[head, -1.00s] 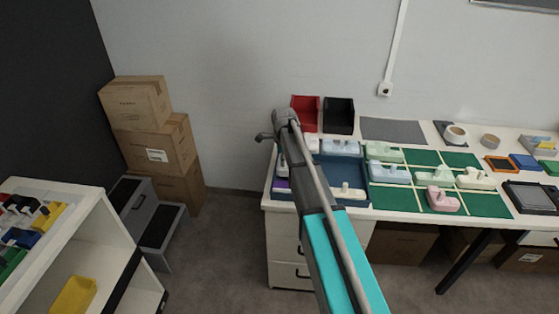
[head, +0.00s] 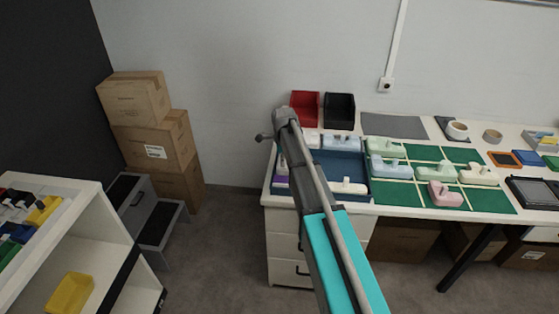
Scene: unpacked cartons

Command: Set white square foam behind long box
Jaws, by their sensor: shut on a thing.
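My arm reaches up over the left end of the white table. My gripper (head: 281,160) shows only in part, as a grey piece below the wrist at the left edge of the blue tray (head: 331,166). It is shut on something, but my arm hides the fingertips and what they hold. A white long piece (head: 347,187) lies at the front of the tray, and a pale blue piece (head: 338,142) at its back. A small white piece (head: 312,140) shows beside my arm at the tray's back. I cannot make out a separate white square foam or tell which thing is the long box.
Pale green (head: 384,146), light blue (head: 390,167), pink (head: 440,194) and cream (head: 478,174) pieces lie on the green mat (head: 485,200). Red (head: 304,108) and black (head: 339,110) bins stand behind the tray. The tray's middle looks clear. Cartons (head: 150,140) are stacked at left.

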